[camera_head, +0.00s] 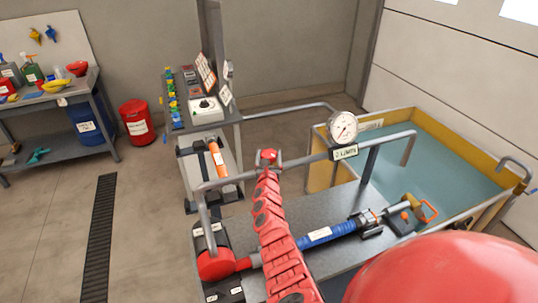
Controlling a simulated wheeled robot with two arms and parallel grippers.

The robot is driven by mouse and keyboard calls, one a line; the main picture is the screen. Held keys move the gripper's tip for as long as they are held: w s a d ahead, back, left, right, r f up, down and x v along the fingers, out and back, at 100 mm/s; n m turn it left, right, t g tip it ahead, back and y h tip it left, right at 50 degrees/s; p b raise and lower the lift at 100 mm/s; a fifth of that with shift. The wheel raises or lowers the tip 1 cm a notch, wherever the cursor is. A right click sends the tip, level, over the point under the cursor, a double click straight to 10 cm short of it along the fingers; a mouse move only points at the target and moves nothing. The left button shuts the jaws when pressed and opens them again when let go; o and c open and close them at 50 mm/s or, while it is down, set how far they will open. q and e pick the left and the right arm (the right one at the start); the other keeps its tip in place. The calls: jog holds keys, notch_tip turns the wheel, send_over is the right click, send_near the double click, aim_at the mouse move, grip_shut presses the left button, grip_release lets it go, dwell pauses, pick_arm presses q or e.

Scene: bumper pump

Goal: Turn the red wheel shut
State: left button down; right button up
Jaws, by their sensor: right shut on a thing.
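The red wheel (269,154) is small in the head view and sits on the grey pipe, left of the pressure gauge. My right arm reaches up from the bottom of the picture, and my right gripper (267,165) is at the wheel, shut on it. The arm and gripper hide much of the wheel, and the single fingers are too small to make out. My left gripper is not in view.
Below the pipe, a red pump (215,264) and blue hose (328,234) lie on a grey bench. A control panel (205,110) stands behind.

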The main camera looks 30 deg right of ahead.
jog(key=shift+a+m+g+h, duration=0.1)
jog(key=shift+m+g+h, duration=0.4)
jog(key=shift+m+h, duration=0.1)
jog(key=shift+w+f+m+g+h+b, duration=0.1)
jog(key=shift+m+g+h+b, duration=0.25)
jog(key=shift+b, duration=0.2)
jog(key=m+g+h+b, duration=0.2)
jog(key=g+b, duration=0.1)
jog(key=b, duration=0.1)
jog(key=shift+f+h+b, duration=0.15)
jog(key=shift+h+b, duration=0.1)
jog(key=shift+b, duration=0.05)
jog(key=shift+r+m+g+b, duration=0.25)
jog(key=shift+m+g+b, duration=0.1)
jog(key=o, duration=1.2)
